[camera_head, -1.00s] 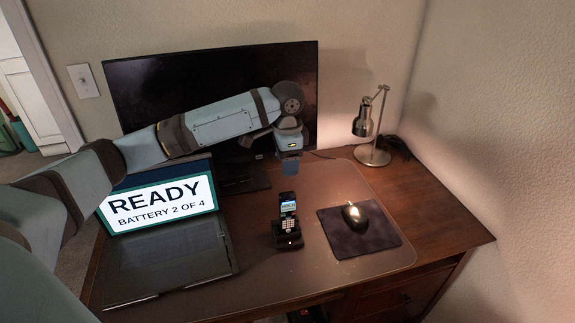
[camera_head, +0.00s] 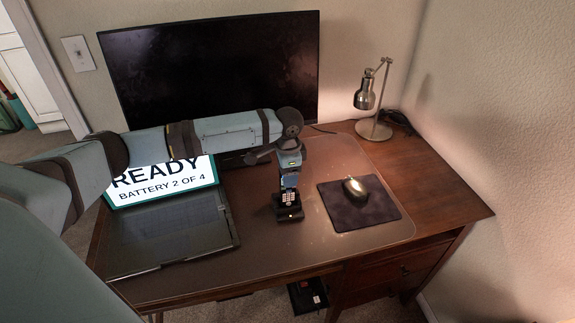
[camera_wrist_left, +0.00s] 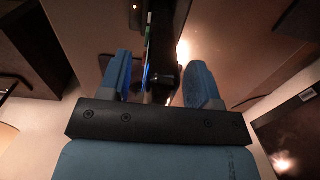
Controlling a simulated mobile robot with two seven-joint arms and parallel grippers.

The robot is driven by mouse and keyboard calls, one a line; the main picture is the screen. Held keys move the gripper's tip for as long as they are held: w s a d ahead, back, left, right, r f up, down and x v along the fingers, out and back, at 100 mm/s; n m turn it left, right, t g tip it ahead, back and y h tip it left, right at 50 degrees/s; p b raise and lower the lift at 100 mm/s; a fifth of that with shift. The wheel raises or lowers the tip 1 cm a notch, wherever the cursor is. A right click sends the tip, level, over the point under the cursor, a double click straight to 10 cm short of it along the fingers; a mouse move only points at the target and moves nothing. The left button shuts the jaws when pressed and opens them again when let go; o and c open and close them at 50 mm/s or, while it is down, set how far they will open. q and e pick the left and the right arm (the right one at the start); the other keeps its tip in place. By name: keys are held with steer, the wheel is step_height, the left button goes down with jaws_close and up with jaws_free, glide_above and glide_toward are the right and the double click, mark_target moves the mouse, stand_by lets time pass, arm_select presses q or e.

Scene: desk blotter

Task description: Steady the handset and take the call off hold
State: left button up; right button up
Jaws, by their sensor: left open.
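The dark cordless handset (camera_head: 289,199) stands in its black cradle (camera_head: 289,214) on the desk blotter, its keypad facing me. My left gripper (camera_head: 289,182) points down over the handset's upper part and hides most of its screen. In the left wrist view, the blue fingers of the gripper (camera_wrist_left: 158,82) are apart, with the handset (camera_wrist_left: 167,38) seen edge-on between them. A gap shows on the right side; I cannot tell whether the left finger touches it. The screen text is not readable. My right gripper is not in view.
The laptop (camera_head: 170,235) reading "READY BATTERY 2 OF 4" lies open on the left. A mouse (camera_head: 355,188) on a dark mouse pad (camera_head: 345,216) is to the right. A lamp (camera_head: 374,128) and a monitor (camera_head: 200,70) stand behind. The blotter (camera_head: 270,258) is bare in front of the cradle.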

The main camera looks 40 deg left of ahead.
arm_select(q)
steer(key=shift+c, duration=0.2)
steer(key=c, duration=1)
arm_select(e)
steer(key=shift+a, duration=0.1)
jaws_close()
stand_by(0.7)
